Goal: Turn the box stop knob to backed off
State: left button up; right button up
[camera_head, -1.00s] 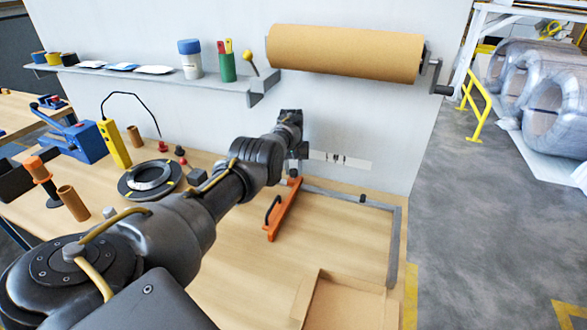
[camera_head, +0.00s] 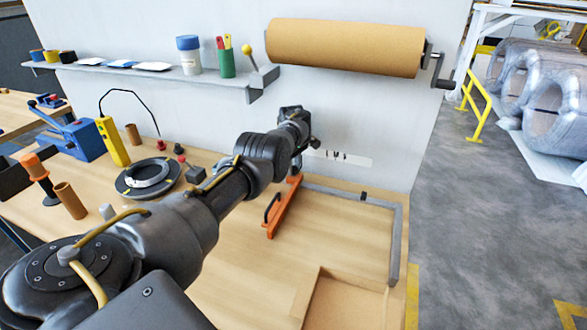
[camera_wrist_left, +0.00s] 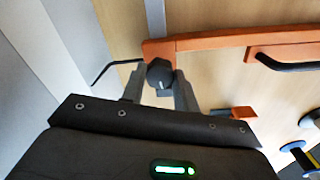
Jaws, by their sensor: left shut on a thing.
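The box stop is an orange bar (camera_head: 283,212) with a black handle, lying on the bench beside the grey metal rail (camera_head: 393,245). In the left wrist view the bar (camera_wrist_left: 220,40) runs across the top, and its dark faceted knob (camera_wrist_left: 159,73) sits at its end. My left gripper (camera_wrist_left: 161,88) has one finger on each side of the knob and is shut on it. In the head view the gripper (camera_head: 297,168) is at the bar's far end, by the wall, and my wrist hides the knob. The knob's setting cannot be read. My right gripper is not in view.
A marked strip (camera_head: 352,160) is on the wall behind my wrist. An open cardboard box (camera_head: 345,305) lies at the front right. A dark ring (camera_head: 150,178), a red button, and a yellow tool (camera_head: 114,142) stand to the left. A paper roll (camera_head: 345,47) hangs above.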

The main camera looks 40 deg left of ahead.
pick_arm(q)
jog(key=n, duration=0.2)
jog(key=n+b, duration=0.2)
jog(key=n, duration=0.1)
jog(key=shift+s+d+f+n, duration=0.1)
jog(key=shift+f+n, duration=0.2)
jog(key=n+b, duration=0.2)
jog(key=n, duration=0.2)
jog(key=shift+n+b, duration=0.3)
jog(key=shift+n, duration=0.1)
jog(key=o, duration=1)
jog(key=shift+r, duration=0.6)
notch_tip(320, 180, up, 10)
jog(key=shift+f+b, duration=0.1)
jog(key=shift+b, duration=0.3)
